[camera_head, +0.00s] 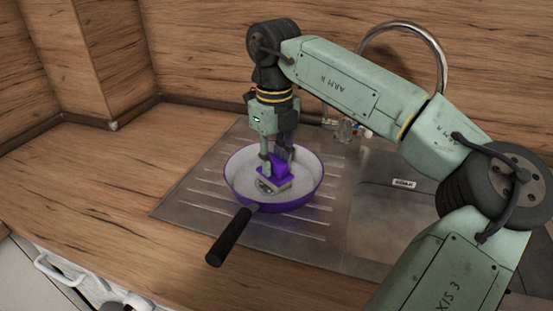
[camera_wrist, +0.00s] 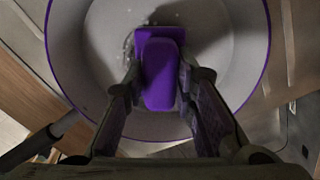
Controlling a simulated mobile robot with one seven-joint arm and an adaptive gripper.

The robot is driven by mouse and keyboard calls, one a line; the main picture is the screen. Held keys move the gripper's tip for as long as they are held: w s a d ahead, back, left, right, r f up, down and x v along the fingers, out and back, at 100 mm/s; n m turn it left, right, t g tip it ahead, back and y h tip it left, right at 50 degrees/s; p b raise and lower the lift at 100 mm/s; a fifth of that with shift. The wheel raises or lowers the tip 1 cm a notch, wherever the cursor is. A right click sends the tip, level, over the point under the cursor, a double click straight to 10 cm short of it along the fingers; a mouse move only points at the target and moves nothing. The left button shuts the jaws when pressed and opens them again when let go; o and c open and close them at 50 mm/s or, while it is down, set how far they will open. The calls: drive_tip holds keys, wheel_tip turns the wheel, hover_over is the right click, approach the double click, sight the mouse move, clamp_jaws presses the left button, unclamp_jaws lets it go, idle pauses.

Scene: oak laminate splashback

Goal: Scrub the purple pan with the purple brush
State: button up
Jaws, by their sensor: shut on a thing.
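The purple pan (camera_head: 308,201) stands on the metal drainboard, its black handle (camera_head: 231,236) pointing to the front left. Its inside is light grey; in the wrist view the pan (camera_wrist: 235,60) fills most of the picture, with some small pale specks near the brush. The purple brush (camera_head: 279,171) is inside the pan, low at its floor; whether it touches is hard to tell. My gripper (camera_head: 278,160) points down over the pan and is shut on the brush. In the wrist view the brush (camera_wrist: 161,75) sits between the two fingers.
The ribbed metal drainboard (camera_head: 190,196) surrounds the pan. A sink area with a label (camera_head: 403,183) lies to the right, partly behind my arm. A curved metal tap (camera_head: 440,60) rises behind. Small items (camera_head: 350,131) stand at the back. The wooden counter (camera_head: 120,180) at left is clear.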

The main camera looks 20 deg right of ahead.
drive_tip(key=shift+s+a+f, duration=0.15)
drive_tip(key=shift+s+a, duration=0.2)
drive_tip(key=shift+a, duration=0.25)
drive_tip(key=shift+w+d, duration=0.1)
drive_tip(key=shift+w+d, duration=0.15)
drive_tip(key=shift+d, duration=0.25)
drive_tip(key=shift+s+d+f, duration=0.1)
drive_tip(key=shift+s+d, duration=0.05)
drive_tip(key=shift+s, duration=0.15)
drive_tip(key=shift+w+a, duration=0.25)
drive_tip(key=shift+w, duration=0.35)
drive_tip(key=shift+s+d+r, duration=0.25)
drive_tip(key=shift+s+r, duration=0.05)
drive_tip(key=shift+s, duration=0.2)
